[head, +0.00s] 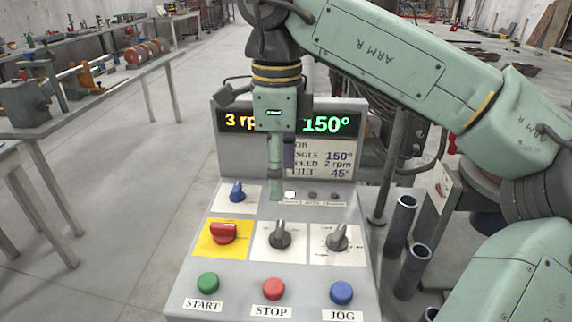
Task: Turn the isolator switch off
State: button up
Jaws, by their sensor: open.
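The control panel (190,285) stands in front of me. A red rotary switch (223,232), which looks like the isolator switch, sits on a yellow plate at the panel's left. Its red handle lies nearly crosswise, and its label is too small to read. My gripper (276,192) points down over the upper middle of the panel, above and to the right of the red switch and apart from it. Its fingers are seen edge-on, with nothing visible held between them.
A blue knob (237,191) and two grey knobs (280,234) (338,238) sit near the red switch. Green (208,282), red (274,288) and blue (341,292) buttons line the front. A lit display (327,124) rises behind my gripper. Upright tubes (412,268) stand at right.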

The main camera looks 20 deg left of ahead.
aim_at(223, 234)
jog(key=k, duration=1)
